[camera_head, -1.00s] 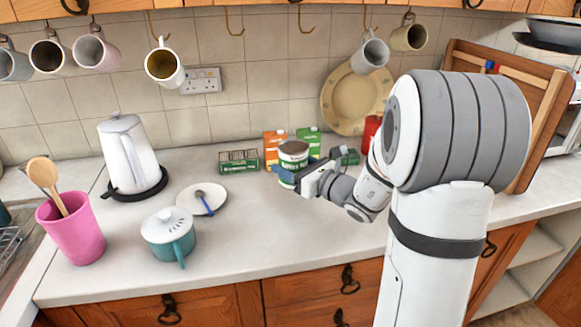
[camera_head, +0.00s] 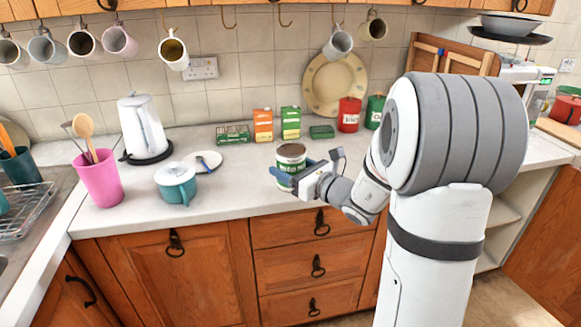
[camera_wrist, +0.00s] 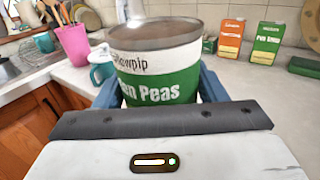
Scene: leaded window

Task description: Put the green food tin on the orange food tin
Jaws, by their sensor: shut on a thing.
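The green food tin (camera_head: 291,152), white and green with a brownish top and a peas label, is upright between the blue fingers of my gripper (camera_head: 290,174). It also fills the middle of the wrist view (camera_wrist: 158,68), with a finger on each side. In the head view it appears near the counter's front edge; whether its base touches the counter cannot be told. I see no tin that is clearly orange; an orange carton (camera_head: 263,126) stands at the back and shows in the wrist view (camera_wrist: 228,40).
A green carton (camera_head: 290,123) stands beside the orange one, with low green boxes (camera_head: 233,134) (camera_head: 321,131) either side. Red (camera_head: 349,114) and green (camera_head: 374,112) canisters stand farther right. A teal pot (camera_head: 176,185), saucer (camera_head: 205,162) and kettle (camera_head: 142,130) are left. Counter behind the tin is clear.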

